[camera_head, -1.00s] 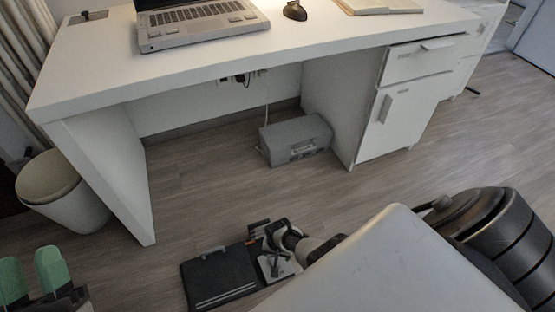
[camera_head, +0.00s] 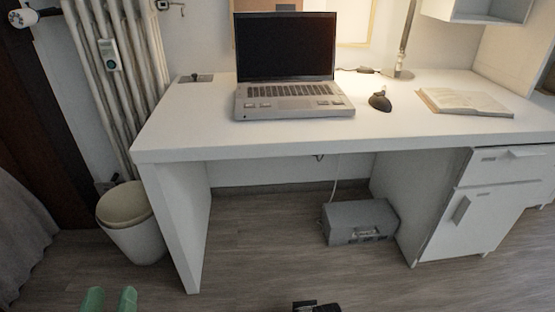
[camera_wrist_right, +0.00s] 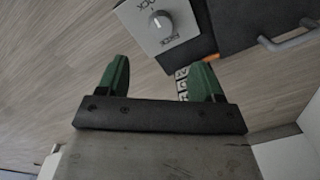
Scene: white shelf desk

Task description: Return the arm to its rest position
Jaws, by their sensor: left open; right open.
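The green fingertips of my left gripper (camera_head: 111,299) show at the bottom left of the head view. They stand apart and empty over the floor, in front of the desk and below the white bin. The rest of my left arm is out of the frame. My right gripper (camera_wrist_right: 160,82) shows in the right wrist view. Its two green fingers are spread wide with nothing between them, and the wood floor shows beyond.
A white desk (camera_head: 172,141) bears an open laptop (camera_head: 290,103), a black mouse (camera_head: 380,101) and an open book (camera_head: 465,102). A grey box (camera_head: 361,221) sits on the floor beneath. A white bin (camera_head: 131,232) stands left. Floor in front of the desk looks clear.

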